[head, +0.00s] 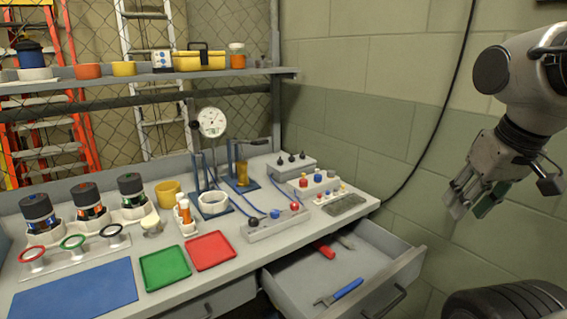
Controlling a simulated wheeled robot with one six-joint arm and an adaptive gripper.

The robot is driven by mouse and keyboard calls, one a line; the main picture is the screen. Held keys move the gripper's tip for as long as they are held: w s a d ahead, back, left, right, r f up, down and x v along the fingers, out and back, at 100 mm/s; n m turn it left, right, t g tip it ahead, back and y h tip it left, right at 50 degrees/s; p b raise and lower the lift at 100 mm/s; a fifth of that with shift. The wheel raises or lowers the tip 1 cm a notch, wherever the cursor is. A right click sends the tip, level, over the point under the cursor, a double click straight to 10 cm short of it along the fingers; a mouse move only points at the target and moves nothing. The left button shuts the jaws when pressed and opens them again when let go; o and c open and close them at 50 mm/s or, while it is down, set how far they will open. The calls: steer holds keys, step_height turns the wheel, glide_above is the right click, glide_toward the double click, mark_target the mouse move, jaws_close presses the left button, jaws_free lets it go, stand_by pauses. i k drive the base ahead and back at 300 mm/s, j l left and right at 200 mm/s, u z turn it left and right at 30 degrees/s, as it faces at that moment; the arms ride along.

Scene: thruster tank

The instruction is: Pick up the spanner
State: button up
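The spanner (339,292) lies flat in the open drawer under the right part of the bench. It has a blue handle toward the upper right and a grey metal head toward the lower left. My gripper (471,207) hangs in the air at the right, well above and to the right of the drawer, apart from the spanner. Its grey fingers point down and left, with a green part showing at one finger. The gap between the fingertips is not clear from this angle.
The drawer (405,272) also holds a red-handled tool (325,252) and a small grey piece (346,242) near its back. The bench above carries green (165,267) and red trays (210,251). A black wheel (505,301) stands at the lower right.

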mark_target(357, 282)
steer(key=j+z, duration=0.15)
steer(key=j, duration=0.5)
steer(key=k+j+z, duration=0.1)
steer(key=j, duration=0.5)
